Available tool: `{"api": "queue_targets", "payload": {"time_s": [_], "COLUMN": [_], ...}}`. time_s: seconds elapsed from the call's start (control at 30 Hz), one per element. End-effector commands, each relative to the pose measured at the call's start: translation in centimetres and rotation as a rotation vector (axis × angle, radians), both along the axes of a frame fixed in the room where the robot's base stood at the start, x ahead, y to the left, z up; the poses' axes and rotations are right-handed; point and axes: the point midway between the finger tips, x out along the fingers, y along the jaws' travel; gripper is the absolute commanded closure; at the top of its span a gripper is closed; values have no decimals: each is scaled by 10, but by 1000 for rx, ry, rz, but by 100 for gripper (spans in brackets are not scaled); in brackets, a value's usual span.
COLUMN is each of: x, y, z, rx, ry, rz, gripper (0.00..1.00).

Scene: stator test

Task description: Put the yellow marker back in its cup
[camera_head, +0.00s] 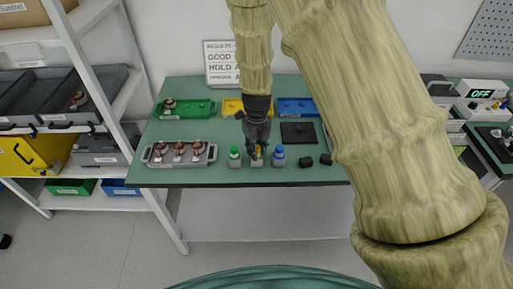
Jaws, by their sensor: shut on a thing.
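My gripper (257,150) points down near the front edge of the green table and is shut on the yellow marker (259,149). Only a small yellow-orange patch of the marker shows between the dark fingers. A small light grey cup (257,163) stands directly below it in the picture. I cannot tell whether the marker's lower end is inside this cup or just above it. A green-capped marker (235,153) stands upright in a cup to the left. A blue-capped marker (278,152) stands upright in a cup to the right.
A grey tray with copper-coloured parts (178,153) lies at the left. Green (187,110), yellow (232,107) and blue (296,107) trays line the back. A black pad (298,133) and two small black blocks (306,162) lie right of the cups. My arm hides the table's right part.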

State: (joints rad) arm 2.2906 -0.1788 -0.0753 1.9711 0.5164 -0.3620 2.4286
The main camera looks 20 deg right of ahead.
Motion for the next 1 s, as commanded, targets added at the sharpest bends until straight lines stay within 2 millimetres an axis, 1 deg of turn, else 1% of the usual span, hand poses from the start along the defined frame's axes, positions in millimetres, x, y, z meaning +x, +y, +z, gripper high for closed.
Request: {"api": "queue_targets", "payload": {"time_s": [0.03, 0.13, 0.57, 0.67, 1.0], "x": [0, 0, 0, 1, 0], "y": [0, 0, 0, 0, 0], "z": [-1, 0, 3, 8, 43], "rx": [0, 0, 0, -1, -1], "ry": [0, 0, -1, -1, 0], "rz": [0, 0, 1, 2, 0], "gripper": [73, 55, 55, 55, 55]}}
